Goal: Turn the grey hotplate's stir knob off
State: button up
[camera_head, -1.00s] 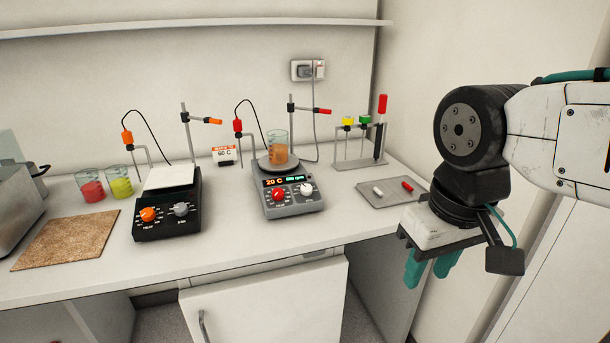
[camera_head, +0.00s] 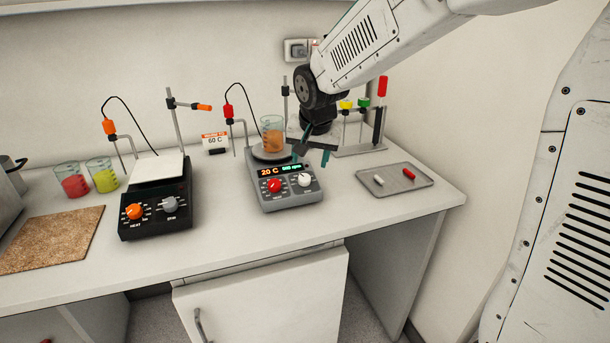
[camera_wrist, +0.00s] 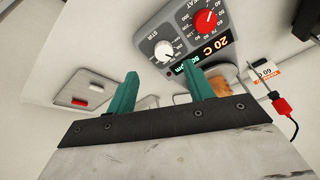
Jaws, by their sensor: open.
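The grey hotplate (camera_head: 288,195) stands at mid-bench with a lit display reading 20 C and a green rpm readout. Its white stir knob (camera_head: 304,180) is at the front right, beside the red heat knob (camera_head: 274,185). A beaker of orange liquid (camera_head: 272,137) stands on its plate. In the wrist view the stir knob (camera_wrist: 164,52) lies beyond the fingertips, with the heat knob (camera_wrist: 206,21) to its right. My gripper (camera_head: 311,158) is above the hotplate's right rear side, pointing down. Its teal fingers (camera_wrist: 161,82) are apart and empty, not touching the knob.
A black hotplate (camera_head: 156,218) with orange and grey knobs stands to the left. A metal tray (camera_head: 398,185) with a white and a red stir bar lies to the right. A rack (camera_head: 365,148) stands behind my gripper. The bench front (camera_head: 330,222) is clear.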

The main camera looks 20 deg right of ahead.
aim_at(304, 178)
jog(key=x, duration=0.8)
jog(key=shift+w+a+f, duration=0.1)
jog(key=shift+w+a, duration=0.05)
jog(key=shift+w, duration=0.3)
jog(key=c, duration=1)
